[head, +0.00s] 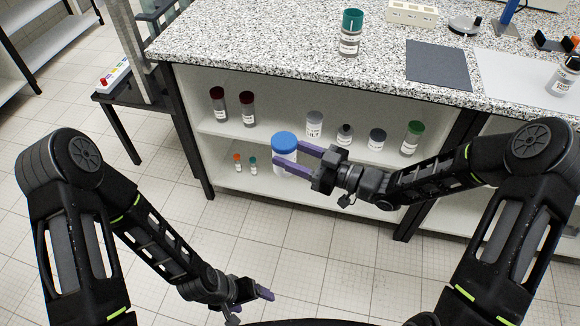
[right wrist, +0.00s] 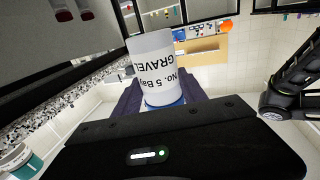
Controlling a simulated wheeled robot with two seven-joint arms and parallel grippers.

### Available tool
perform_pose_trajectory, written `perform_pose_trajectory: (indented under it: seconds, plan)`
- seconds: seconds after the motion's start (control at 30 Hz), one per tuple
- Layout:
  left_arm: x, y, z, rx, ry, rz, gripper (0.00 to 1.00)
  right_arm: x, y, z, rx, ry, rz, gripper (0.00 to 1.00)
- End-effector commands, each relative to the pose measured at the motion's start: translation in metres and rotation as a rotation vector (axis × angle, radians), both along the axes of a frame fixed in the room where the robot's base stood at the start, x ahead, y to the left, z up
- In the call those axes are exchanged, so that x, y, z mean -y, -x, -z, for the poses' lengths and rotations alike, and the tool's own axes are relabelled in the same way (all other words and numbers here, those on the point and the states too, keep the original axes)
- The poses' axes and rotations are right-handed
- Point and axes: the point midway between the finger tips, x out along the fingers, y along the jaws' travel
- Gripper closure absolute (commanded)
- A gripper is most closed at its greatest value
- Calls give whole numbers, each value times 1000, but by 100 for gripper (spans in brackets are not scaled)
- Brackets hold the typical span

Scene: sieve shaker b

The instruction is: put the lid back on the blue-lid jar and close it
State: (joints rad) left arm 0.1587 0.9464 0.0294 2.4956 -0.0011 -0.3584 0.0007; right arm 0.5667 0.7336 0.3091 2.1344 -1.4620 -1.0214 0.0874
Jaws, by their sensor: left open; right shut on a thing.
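The blue-lid jar (head: 284,158) is white, with its blue lid (head: 285,140) on top in the head view. My right gripper (head: 298,159) is shut on it, one finger on each side, in front of the shelf unit. In the right wrist view the jar (right wrist: 152,60) shows a label reading "No. 5 Bay GRAVEL", and blue shows at its end nearest the palm. How tightly the lid sits cannot be told. My left gripper (head: 252,304) is open and empty, low over the floor, well apart from the jar.
The upper shelf (head: 270,131) holds two dark-red-lid jars (head: 232,107) and several others. Two small vials (head: 245,164) stand on the lower shelf. A teal-lid jar (head: 350,35) stands on the speckled counter (head: 250,45). The floor around my left gripper is clear.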

Motion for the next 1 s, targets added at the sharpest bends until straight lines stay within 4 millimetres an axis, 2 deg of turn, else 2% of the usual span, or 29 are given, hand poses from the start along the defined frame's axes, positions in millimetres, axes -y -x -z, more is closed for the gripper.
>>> perform_pose_trajectory:
  seconds: [0.1,0.27,0.4,0.6,0.73,0.93,1.0]
  plan:
    - [0,0,0,0,0,0,20,14,-25,-25,4,1,163,100]
    - [0,0,0,0,0,0,20,48,-56,-44,3,1,435,100]
    - [0,0,0,0,0,0,20,85,-72,-47,-1,0,676,100]
    - [0,0,0,0,0,0,20,133,-73,-37,-1,0,941,100]
    - [0,0,0,0,0,0,20,145,-71,-33,1,0,1008,100]
    - [0,0,0,0,0,0,20,147,-71,-33,2,1,1013,100]
    - [0,0,0,0,0,0,24,147,-71,-33,2,1,1012,100]
